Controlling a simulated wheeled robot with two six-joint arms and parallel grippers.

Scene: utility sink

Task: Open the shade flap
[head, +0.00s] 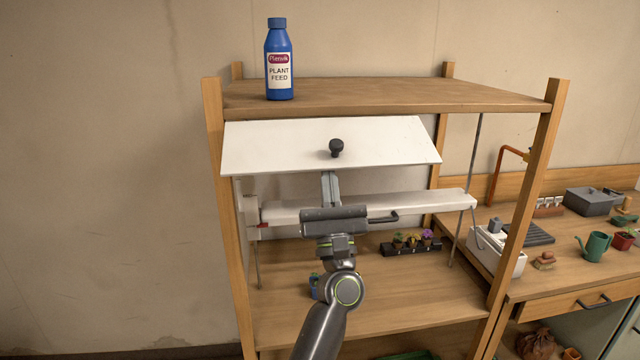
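The shade flap (275,150) is a white panel under the front of the shelf unit's top board. It is tilted, its lower edge swung out, with a gap beneath. A black knob (336,148) sits on its face. My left gripper (330,175) is just below the knob at the flap's lower edge. Its fingers are together, pointing up and inward, with nothing seen between them. The tips meet the edge in the picture; I cannot tell whether they touch it or reach behind it. My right gripper is not in view.
A blue plant feed bottle (279,62) stands on the top board (400,93). A seedling tray (410,247) sits on the shelf below. The right bench holds a green watering can (595,246).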

